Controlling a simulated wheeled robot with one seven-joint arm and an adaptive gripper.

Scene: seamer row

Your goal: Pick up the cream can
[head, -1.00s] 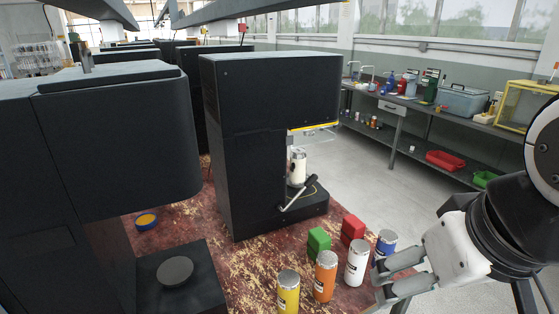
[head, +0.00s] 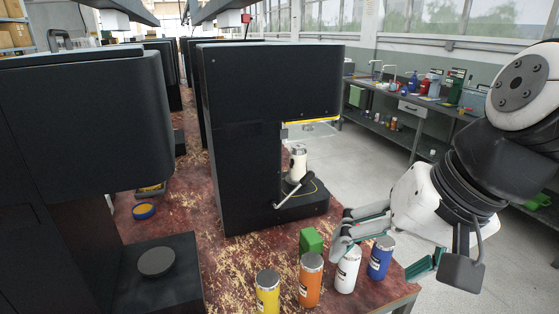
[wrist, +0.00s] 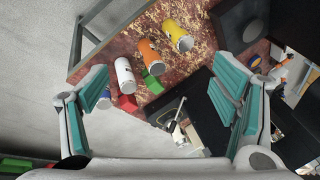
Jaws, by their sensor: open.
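The cream can (head: 298,163) stands upright on the base of the middle black seamer (head: 262,130), behind a silver lever, in the head view. In the wrist view a pale shape that looks like the cream can (wrist: 193,137) is near the seamer, low between the fingers. My gripper (head: 378,250) is open, at the right front of the bench, apart from the cream can and nearer the camera. Its two teal-padded fingers are spread wide in the wrist view (wrist: 162,75). Nothing is visibly held.
Yellow (head: 268,292), orange (head: 310,280), white (head: 347,270) and blue (head: 380,258) cans line the bench front. A green block (head: 311,241) stands behind them; a red block (wrist: 128,103) shows in the wrist view. Another seamer (head: 85,130) is at left.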

